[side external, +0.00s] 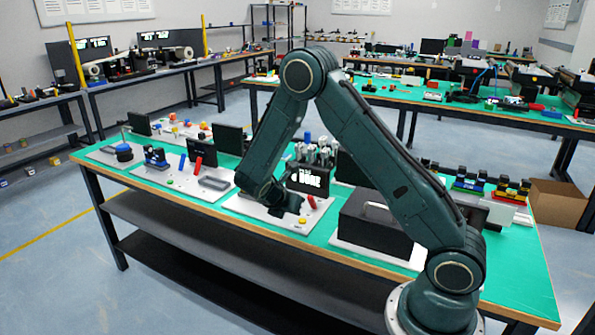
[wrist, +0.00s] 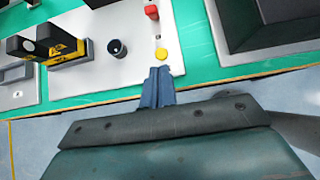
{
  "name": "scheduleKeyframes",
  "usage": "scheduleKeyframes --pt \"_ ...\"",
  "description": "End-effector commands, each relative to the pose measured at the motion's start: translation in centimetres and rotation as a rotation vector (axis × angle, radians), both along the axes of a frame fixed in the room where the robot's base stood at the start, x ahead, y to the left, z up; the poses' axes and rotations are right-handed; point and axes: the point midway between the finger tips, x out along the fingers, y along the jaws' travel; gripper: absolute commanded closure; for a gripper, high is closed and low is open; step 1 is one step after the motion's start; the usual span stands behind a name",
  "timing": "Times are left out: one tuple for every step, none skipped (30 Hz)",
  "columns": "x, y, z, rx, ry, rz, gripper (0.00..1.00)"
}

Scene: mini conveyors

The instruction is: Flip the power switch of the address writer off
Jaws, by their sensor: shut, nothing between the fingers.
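A white panel (wrist: 95,62) lies under my gripper on the green bench; it also shows in the side view (side external: 262,208). On it are a red switch-like part (wrist: 152,12), a yellow round button (wrist: 161,54) and a black knob (wrist: 117,48). The red part (side external: 311,202) and yellow button (side external: 303,221) also show in the side view. A black display with white text (side external: 308,180) stands behind them. No label naming the address writer is readable. My gripper (wrist: 159,71) is shut and empty, its tips just on the near side of the yellow button. Which way the switch is set cannot be told.
A black-and-yellow device (wrist: 62,48) stands left of the knob. A dark box (side external: 375,225) sits on the right, its open tray-like top (wrist: 270,25) showing in the wrist view. Another panel with a red part (side external: 196,165) lies to the left. The bench's front edge is close.

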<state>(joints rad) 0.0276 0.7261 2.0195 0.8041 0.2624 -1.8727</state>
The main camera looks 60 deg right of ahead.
Motion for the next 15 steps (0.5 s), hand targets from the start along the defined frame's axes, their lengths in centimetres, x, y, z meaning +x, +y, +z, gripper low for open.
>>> scheduleKeyframes --pt "-0.1 -0.4 -0.4 0.000 0.001 -0.003 1.00" --pt "-0.1 -0.7 -0.6 0.000 0.001 -0.002 1.00" --pt "-0.1 -1.0 -1.0 0.001 0.001 -0.003 1.00" --pt "-0.1 -1.3 -1.3 0.001 0.003 -0.003 1.00" --pt "-0.1 -1.6 -1.6 0.001 0.001 -0.003 1.00" --pt "-0.1 -2.0 -2.0 0.001 0.001 -0.003 1.00" --pt "-0.1 -2.3 -2.4 0.002 0.002 -0.004 1.00" --pt "-0.1 -2.6 -2.7 0.002 0.003 -0.003 1.00" --pt "-0.1 -3.0 -3.1 0.001 0.002 -0.004 1.00" --pt "-0.1 -3.4 -3.5 0.001 0.002 -0.004 1.00" --pt "-0.1 -3.7 -3.8 0.001 0.002 -0.004 1.00" --pt "-0.1 -4.1 -4.2 0.001 0.001 -0.003 1.00" --pt "-0.1 -4.4 -4.5 0.001 0.002 -0.004 1.00" --pt "-0.1 -4.6 -4.8 0.001 0.002 -0.004 1.00" --pt "-0.1 -5.0 -5.2 0.001 0.002 -0.002 1.00"
